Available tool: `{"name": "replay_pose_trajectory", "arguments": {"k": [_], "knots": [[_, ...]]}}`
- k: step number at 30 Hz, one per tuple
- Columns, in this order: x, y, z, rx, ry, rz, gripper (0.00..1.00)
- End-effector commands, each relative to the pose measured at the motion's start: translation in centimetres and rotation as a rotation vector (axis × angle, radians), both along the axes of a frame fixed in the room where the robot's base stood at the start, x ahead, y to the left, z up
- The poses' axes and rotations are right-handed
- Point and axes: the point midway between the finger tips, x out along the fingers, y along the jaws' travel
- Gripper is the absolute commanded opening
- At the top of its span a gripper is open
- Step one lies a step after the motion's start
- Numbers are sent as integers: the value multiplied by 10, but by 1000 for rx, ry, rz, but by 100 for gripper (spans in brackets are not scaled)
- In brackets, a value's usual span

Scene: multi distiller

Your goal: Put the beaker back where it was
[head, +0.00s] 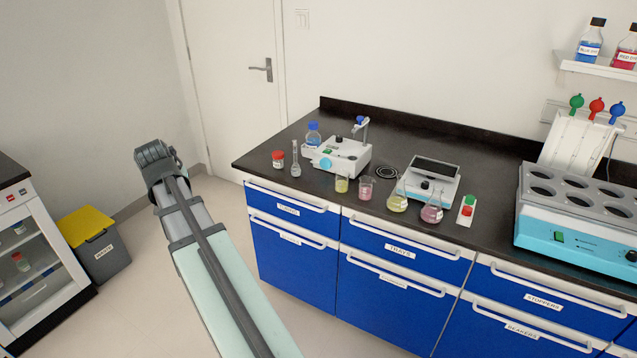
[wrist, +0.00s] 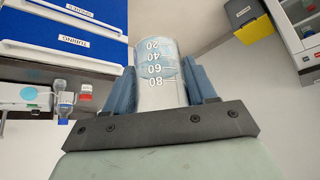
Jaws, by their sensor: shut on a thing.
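My gripper (wrist: 160,88) shows in the wrist view, its blue fingers shut on either side of a clear beaker (wrist: 155,50). On the black bench (head: 288,135), a small beaker with yellow liquid (head: 342,185) and one with pink liquid (head: 366,189) stand near the front edge.
A hotplate stirrer (head: 338,156), a balance (head: 431,182), a yellow flask (head: 397,203), a purple flask (head: 432,213) and a blue-capped bottle (head: 313,134) crowd the bench. A blue water bath (head: 565,242) stands right. The bench's back left is clear. A yellow-lidded bin (head: 95,246) stands on the floor.

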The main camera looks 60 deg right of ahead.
Motion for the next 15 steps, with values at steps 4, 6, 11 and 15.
{"name": "replay_pose_trajectory", "arguments": {"k": [4, 6, 11, 15], "knots": [[-14, -48, -2, 0, 0, -72, 18], [-22, -70, -3, 0, 0, -105, 18], [-41, -118, -6, 0, -1, -178, 18], [-61, -160, -8, 0, 1, -242, 18]]}}
